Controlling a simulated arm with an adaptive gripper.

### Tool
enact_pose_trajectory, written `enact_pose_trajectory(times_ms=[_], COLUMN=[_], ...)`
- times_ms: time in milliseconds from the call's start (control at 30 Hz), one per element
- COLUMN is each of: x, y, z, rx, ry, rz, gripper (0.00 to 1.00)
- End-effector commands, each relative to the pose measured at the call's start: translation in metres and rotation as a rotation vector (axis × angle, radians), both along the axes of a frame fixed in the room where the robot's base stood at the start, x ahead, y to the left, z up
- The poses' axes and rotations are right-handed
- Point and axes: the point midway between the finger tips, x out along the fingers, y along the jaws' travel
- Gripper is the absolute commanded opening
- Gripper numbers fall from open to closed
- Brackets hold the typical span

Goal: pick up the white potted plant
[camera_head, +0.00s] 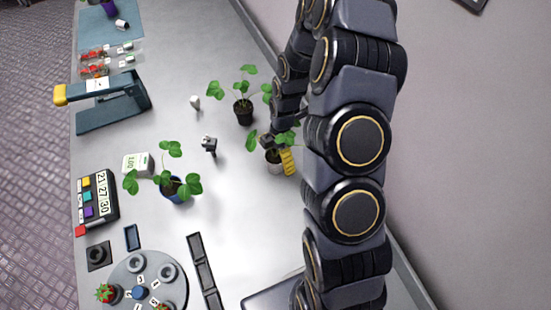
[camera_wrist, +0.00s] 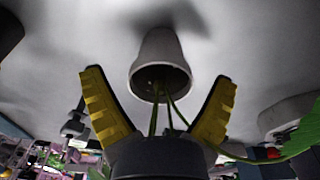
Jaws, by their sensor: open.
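The white potted plant (camera_head: 273,167) stands on the grey table below my arm. Its leaves are partly hidden by my arm. In the wrist view the white pot (camera_wrist: 160,51) appears upside down, with green stems running from its mouth toward the gripper base. My gripper (camera_wrist: 160,79) is open, with one yellow finger on each side of the pot and stems and visible gaps between fingers and pot. In the head view one yellow finger of my gripper (camera_head: 287,162) shows just right of the pot; the other is hidden.
A plant in a black pot (camera_head: 243,112) stands behind the white one. A plant in a blue pot (camera_head: 178,193) stands to the left front. A small dark clamp-like object (camera_head: 209,145) lies between them. A round turntable (camera_head: 130,285) is at the front left.

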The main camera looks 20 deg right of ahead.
Motion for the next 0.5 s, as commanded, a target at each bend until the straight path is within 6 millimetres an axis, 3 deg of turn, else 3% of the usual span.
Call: enact_pose_trajectory(times_ms=[133,367,400,500], x=[-0.002,-0.001,-0.001,-0.001], y=[0.002,0.003,0.003,0.003], z=[-0.019,-0.022,-0.022,-0.022], rx=[0.001,0.0,0.0,0.0], ry=[0.006,0.0,0.0,0.001], rz=[0.001,0.0,0.0,-0.001], gripper=[0.88,0.88,0.81,0.4])
